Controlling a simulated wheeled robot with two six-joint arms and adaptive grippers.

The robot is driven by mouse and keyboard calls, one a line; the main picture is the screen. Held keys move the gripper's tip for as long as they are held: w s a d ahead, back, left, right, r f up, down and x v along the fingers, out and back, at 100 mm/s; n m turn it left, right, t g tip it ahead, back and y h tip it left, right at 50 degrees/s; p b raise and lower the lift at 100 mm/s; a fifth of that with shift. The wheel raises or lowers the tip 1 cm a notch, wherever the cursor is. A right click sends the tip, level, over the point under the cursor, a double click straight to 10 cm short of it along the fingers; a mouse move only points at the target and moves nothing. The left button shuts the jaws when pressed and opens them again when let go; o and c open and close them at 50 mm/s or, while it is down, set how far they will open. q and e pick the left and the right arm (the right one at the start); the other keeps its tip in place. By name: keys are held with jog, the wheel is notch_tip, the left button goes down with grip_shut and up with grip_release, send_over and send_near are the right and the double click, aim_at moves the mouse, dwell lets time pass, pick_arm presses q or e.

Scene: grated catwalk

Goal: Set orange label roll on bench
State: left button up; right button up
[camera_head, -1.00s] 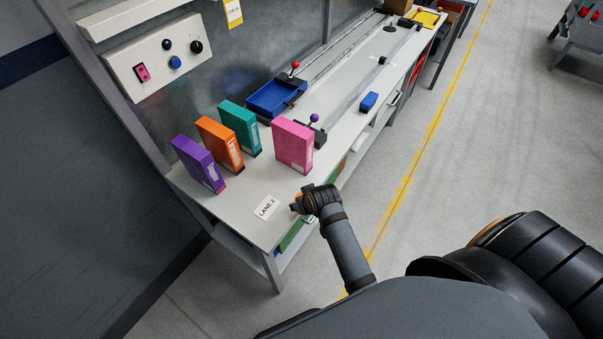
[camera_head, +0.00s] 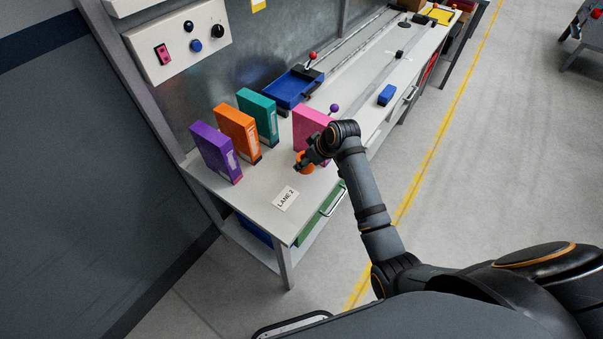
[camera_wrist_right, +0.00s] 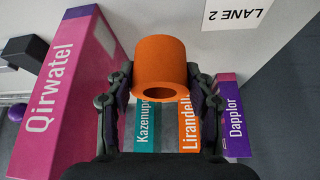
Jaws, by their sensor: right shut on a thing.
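The orange label roll (camera_head: 304,164) is a short ring with a hollow core. In the right wrist view the roll (camera_wrist_right: 160,68) sits between the two fingers of my right gripper (camera_wrist_right: 158,92), which is shut on it. In the head view my right gripper (camera_head: 309,157) is over the near part of the grey-white bench (camera_head: 258,196), in front of the pink box file. I cannot tell whether the roll touches the bench top. My left gripper is not in view.
A pink box file (camera_head: 310,122) stands just behind the roll. Teal (camera_head: 258,113), orange (camera_head: 238,128) and purple (camera_head: 214,150) box files stand to its left. A "LANE 2" card (camera_head: 286,199) lies near the front. A blue tray (camera_head: 292,88) and blue block (camera_head: 387,95) are farther back.

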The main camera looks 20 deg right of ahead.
jog(key=shift+f, duration=1.2)
jog(key=shift+w+f, duration=0.1)
notch_tip(320, 180, down, 4)
jog(key=shift+r, duration=0.2)
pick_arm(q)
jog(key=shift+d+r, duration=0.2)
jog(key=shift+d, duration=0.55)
pick_arm(e)
jog(key=shift+f, duration=0.1)
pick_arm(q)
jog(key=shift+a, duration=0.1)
pick_arm(e)
jog(key=o, duration=1.2)
